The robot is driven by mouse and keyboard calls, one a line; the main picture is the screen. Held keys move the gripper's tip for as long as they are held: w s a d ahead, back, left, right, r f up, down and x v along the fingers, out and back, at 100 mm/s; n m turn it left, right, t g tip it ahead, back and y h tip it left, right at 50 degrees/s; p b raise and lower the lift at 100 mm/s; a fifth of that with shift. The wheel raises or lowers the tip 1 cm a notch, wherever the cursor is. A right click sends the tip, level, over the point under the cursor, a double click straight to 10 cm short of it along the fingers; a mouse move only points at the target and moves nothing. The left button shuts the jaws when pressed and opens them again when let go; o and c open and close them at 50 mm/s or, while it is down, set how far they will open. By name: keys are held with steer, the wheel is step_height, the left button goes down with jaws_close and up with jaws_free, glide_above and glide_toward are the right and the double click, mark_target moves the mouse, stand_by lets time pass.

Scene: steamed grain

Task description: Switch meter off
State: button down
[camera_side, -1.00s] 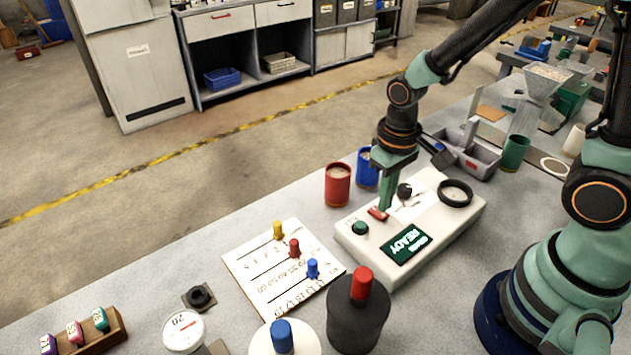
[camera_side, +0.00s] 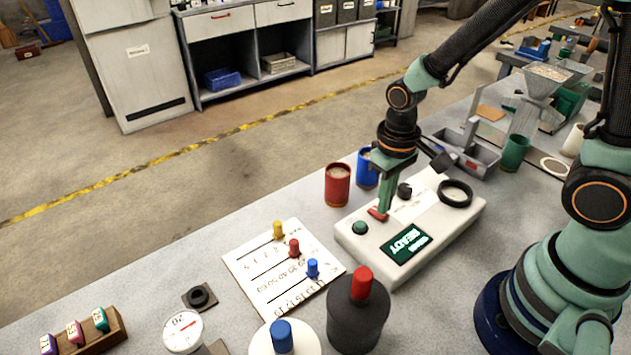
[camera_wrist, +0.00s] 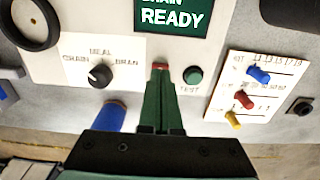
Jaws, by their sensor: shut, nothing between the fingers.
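The meter (camera_side: 345,238) is a white box on the bench. Its green-lit display (camera_side: 406,244) reads READY, also seen in the wrist view (camera_wrist: 172,14). A red switch (camera_side: 377,214) sits on its top, between the black selector knob (camera_wrist: 100,75) and the green TEST button (camera_wrist: 193,75). My gripper (camera_side: 384,208) is shut and empty, pointing down with its tips at the red switch. In the wrist view the closed fingertips (camera_wrist: 160,72) overlap the red switch and hide most of it. Whether they press it I cannot tell.
A red cup (camera_side: 338,186) and a blue cup (camera_side: 366,172) stand just behind the meter. A card with coloured pegs (camera_side: 262,288) lies left of it. A dark jar with a red top (camera_side: 357,318) stands in front. A black ring (camera_side: 455,193) is at the meter's right end.

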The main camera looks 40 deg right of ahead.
steer(key=shift+f, duration=0.6)
stand_by(0.3)
steer(key=shift+r, duration=3.5)
steer(key=d+r+t, duration=0.2)
steer(key=r, duration=0.4)
steer(key=s+d+r+t, duration=0.1)
steer(key=d+r+t, duration=0.1)
steer(key=r, duration=0.4)
steer(key=shift+s+d+r+t, duration=0.25)
steer(key=shift+s+d+t, duration=0.05)
steer(key=shift+t, duration=0.5)
